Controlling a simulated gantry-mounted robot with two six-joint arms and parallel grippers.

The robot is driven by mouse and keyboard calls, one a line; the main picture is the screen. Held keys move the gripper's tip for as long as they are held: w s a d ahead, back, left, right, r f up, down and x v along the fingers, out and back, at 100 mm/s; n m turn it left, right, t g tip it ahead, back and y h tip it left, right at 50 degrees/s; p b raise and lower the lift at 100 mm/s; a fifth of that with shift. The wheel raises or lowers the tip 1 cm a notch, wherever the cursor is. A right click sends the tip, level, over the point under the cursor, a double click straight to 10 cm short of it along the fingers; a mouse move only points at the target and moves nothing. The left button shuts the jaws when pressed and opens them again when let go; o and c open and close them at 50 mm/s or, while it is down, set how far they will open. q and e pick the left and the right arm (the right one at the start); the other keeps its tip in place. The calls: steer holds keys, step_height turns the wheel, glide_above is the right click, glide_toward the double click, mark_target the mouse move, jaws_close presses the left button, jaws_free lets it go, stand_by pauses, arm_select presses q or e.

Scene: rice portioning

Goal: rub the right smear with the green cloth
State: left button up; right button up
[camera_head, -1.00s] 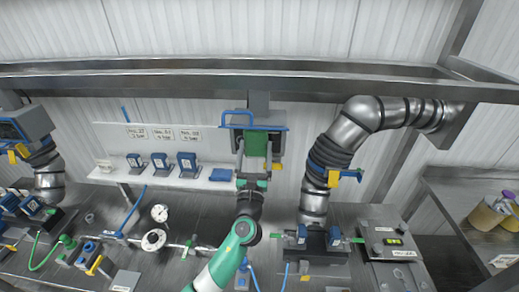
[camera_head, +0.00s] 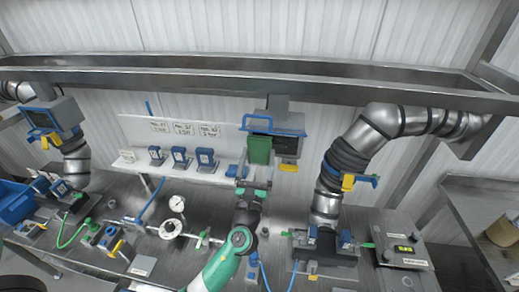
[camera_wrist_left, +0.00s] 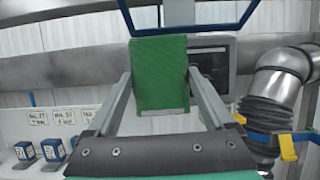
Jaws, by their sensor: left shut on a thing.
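The green cloth (camera_head: 260,150) is upright in front of the left part of a dark window panel (camera_head: 288,146) on the back wall. My left gripper (camera_head: 252,174) is shut on the cloth's lower part. In the left wrist view the cloth (camera_wrist_left: 160,70) stands up between the two fingers (camera_wrist_left: 160,100), and the grey-framed panel (camera_wrist_left: 211,66) shows behind it and to its right. I cannot tell whether the cloth touches the panel. I cannot make out a smear on the visible glass; part of the panel is hidden behind the cloth. My right gripper is not in view.
A blue handle (camera_head: 258,122) sits above the panel and a yellow tab (camera_head: 288,168) below it. A ribbed metal duct (camera_head: 345,165) stands close on the right. A white shelf (camera_head: 140,162) with several blue-framed items is on the left. A steel rail runs overhead.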

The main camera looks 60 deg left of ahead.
arm_select(q)
steer(key=shift+s+d, duration=0.75)
steer(key=shift+d, duration=0.3)
steer(key=shift+p, duration=0.3)
steer(key=shift+s+d+p, duration=0.15)
steer(key=shift+s+d, duration=0.3)
steer(key=shift+d, duration=0.15)
steer(key=shift+s+d+p, duration=0.15)
steer(key=shift+s+d, duration=0.25)
steer(key=shift+d, duration=0.2)
